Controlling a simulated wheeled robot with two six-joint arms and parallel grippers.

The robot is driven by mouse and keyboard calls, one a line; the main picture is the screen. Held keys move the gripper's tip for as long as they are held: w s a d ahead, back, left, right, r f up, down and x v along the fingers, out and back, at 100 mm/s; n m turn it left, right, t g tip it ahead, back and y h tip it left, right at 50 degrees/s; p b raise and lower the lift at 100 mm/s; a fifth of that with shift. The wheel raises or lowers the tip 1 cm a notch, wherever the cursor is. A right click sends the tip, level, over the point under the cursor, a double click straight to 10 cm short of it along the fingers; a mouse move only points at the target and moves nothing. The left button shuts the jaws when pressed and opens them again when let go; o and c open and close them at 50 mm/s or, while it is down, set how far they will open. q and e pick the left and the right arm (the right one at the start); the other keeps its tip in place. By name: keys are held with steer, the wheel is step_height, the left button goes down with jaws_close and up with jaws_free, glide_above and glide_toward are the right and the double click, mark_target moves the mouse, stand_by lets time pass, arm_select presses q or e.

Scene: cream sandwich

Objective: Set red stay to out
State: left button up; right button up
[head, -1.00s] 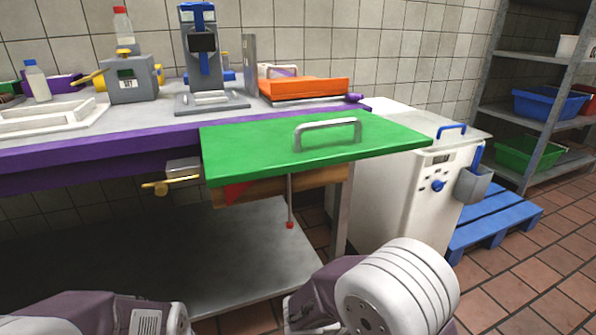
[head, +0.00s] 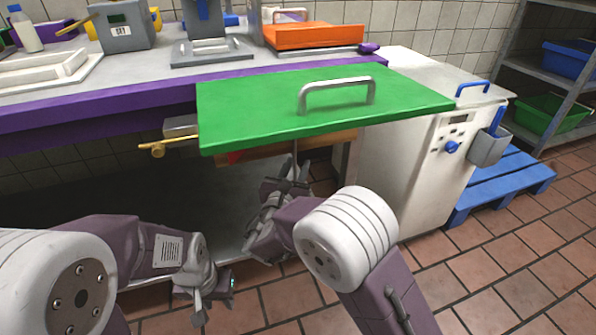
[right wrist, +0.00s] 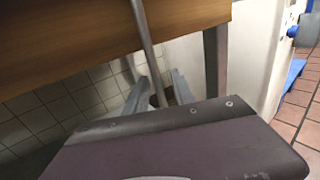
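The green flap board (head: 250,105), with a grey handle (head: 338,87) on top, sits level at the counter's front.
An orange board (head: 313,35) lies on the counter. A table leg shows in the right wrist view (right wrist: 215,60).

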steer(key=shift+w+d, duration=0.15)
steer(key=shift+w, duration=0.35)
jaws_close()
stand_by(1.1)
